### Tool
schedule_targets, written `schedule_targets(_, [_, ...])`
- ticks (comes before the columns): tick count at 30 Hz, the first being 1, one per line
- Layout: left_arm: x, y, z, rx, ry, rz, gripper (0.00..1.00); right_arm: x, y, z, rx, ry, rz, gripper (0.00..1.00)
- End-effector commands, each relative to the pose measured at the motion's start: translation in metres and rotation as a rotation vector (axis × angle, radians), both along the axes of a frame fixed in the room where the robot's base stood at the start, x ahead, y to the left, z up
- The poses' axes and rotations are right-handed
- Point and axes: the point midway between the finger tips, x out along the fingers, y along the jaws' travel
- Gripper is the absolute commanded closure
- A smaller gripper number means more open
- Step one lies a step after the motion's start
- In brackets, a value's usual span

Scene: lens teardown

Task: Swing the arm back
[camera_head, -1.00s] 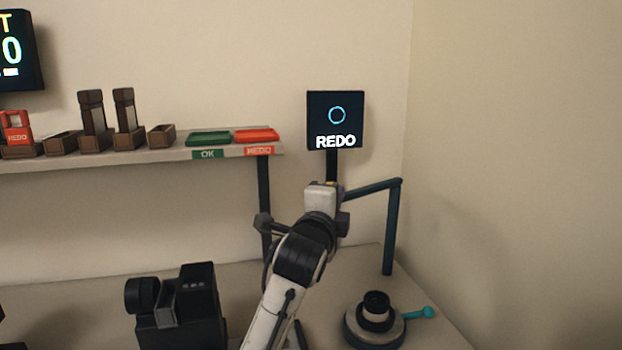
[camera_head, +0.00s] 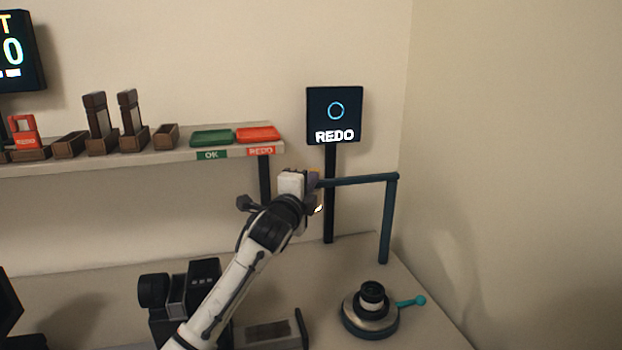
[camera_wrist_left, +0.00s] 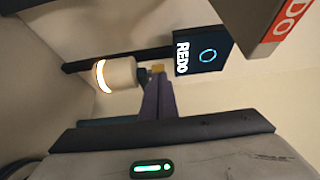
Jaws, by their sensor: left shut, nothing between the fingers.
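The swing arm (camera_head: 360,180) is a dark blue bar running left from the top of an upright post (camera_head: 386,225) at the bench's right. A pale lamp head with a glowing face (camera_wrist_left: 113,75) shows in the wrist view; in the head view only its lit edge (camera_head: 318,209) shows below my gripper. My left gripper (camera_head: 313,181) is at the bar's left end, with shut, empty purple fingers (camera_wrist_left: 157,95) whose tips are beside the lamp's dark neck. I cannot tell whether they touch. My right gripper is not in view.
A lens (camera_head: 371,292) stands on a round stage with a teal handle (camera_head: 412,301). A REDO screen (camera_head: 334,114) stands behind. A shelf (camera_head: 120,158) holds green (camera_head: 211,138) and red (camera_head: 257,134) trays. A black device (camera_head: 165,292) is below my arm.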

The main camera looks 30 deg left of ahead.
Motion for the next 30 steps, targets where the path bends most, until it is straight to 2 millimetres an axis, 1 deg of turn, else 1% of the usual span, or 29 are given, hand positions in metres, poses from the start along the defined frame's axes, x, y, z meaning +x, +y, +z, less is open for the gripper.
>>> schedule_targets(1, [-0.001,0.014,0.013,0.013,-0.019,0.024,1.0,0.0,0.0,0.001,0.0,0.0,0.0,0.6])
schedule_targets(8, [-0.001,0.014,0.013,0.015,-0.02,0.024,1.0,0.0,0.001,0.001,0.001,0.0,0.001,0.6])
schedule_targets(11, [-0.001,0.01,0.014,0.015,-0.019,0.021,1.0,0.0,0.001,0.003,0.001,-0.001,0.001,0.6])
schedule_targets(14, [-0.004,-0.001,0.015,0.016,-0.018,0.015,1.0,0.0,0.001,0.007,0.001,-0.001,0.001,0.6])
schedule_targets(17, [-0.009,-0.02,0.016,0.011,-0.018,0.004,1.0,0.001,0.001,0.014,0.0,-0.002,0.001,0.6])
schedule_targets(20, [-0.016,-0.046,0.014,0.008,-0.013,-0.011,1.0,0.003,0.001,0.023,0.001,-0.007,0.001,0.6])
schedule_targets(21, [-0.026,-0.041,0.009,0.013,-0.013,-0.005,1.0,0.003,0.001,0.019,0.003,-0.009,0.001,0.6])
schedule_targets(24, [-0.05,-0.034,0.007,0.014,-0.01,-0.007,1.0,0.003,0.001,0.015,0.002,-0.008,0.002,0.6])
schedule_targets(30, [-0.088,-0.023,0.006,0.01,-0.01,-0.01,1.0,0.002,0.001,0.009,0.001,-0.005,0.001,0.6])
